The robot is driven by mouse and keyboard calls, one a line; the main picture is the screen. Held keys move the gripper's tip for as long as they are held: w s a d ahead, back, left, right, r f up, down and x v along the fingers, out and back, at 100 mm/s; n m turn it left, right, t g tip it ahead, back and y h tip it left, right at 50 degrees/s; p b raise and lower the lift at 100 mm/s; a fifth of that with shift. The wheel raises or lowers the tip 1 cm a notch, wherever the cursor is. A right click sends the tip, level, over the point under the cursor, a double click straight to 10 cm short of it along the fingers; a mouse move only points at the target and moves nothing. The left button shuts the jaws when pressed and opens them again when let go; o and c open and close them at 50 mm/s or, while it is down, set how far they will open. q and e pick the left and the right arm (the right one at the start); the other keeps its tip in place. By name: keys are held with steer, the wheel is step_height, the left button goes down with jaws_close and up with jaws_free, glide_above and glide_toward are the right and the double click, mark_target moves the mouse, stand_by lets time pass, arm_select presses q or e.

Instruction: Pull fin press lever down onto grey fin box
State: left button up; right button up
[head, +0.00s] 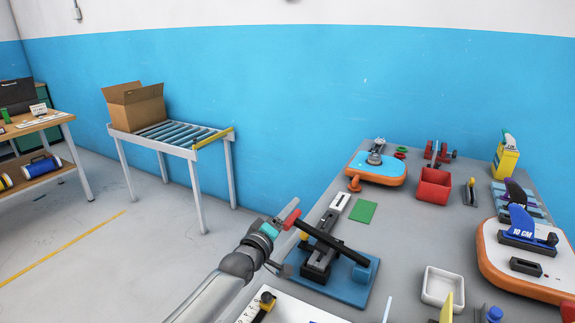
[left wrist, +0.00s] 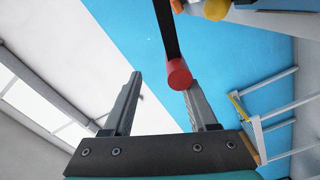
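The fin press stands on a blue base (head: 345,290) at the near side of the grey table. Its black lever (head: 335,245) slopes from a blue block (head: 366,270) up to a red handle (head: 292,219). A dark grey box (head: 317,262) sits beneath the lever, with a gap between them; the arm partly hides this area. My left gripper (head: 283,217) is beside the red handle. In the left wrist view its fingers (left wrist: 163,84) are spread, and the handle's round end (left wrist: 179,75) shows near the right fingertip, not clamped. My right gripper is not in view.
A green pad (head: 362,211) and a white slotted piece (head: 338,202) lie behind the press. A white tray (head: 443,287), a red bin (head: 433,186) and a board with a blue fin (head: 520,228) are to the right. A roller conveyor (head: 180,136) stands at the back left.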

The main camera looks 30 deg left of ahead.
arm_select(q)
step_height(320, 180, up, 14)
steer(key=p, duration=0.3)
steer(key=shift+r+p, duration=0.25)
steer(key=shift+p, duration=0.05)
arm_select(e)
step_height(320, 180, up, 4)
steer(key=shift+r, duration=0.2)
